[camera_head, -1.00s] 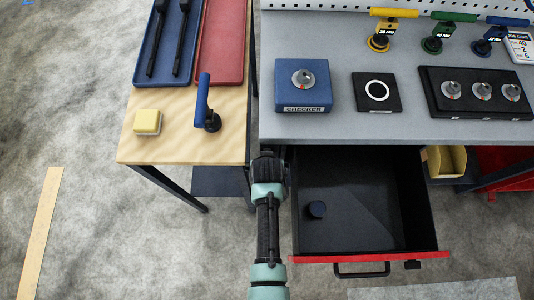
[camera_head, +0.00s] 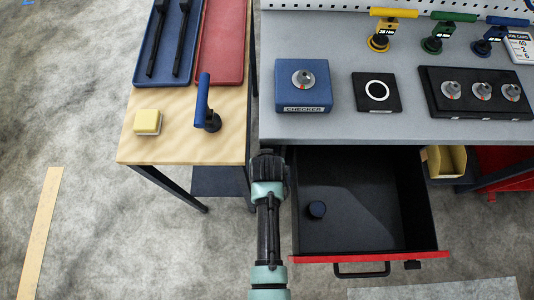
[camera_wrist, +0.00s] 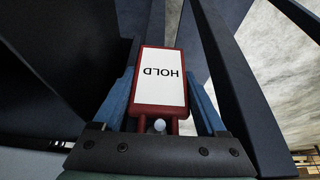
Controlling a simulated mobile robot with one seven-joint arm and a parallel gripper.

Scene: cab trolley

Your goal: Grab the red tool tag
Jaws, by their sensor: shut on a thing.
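The red tool tag (camera_wrist: 160,82) fills the middle of the wrist view. It has a red frame and a white face with the word HOLD, upside down in the picture. The blue fingers of my gripper (camera_wrist: 160,105) lie on either side of it, shut on it. In the head view my gripper (camera_head: 268,160) is at the left front corner of the grey workbench, beside the open drawer. The tag is hidden from the head view.
A wooden side table (camera_head: 180,110) stands left, with a yellow block (camera_head: 148,122) and a blue-handled tool (camera_head: 205,105). The grey workbench (camera_head: 350,55) carries a blue checker box (camera_head: 303,85).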

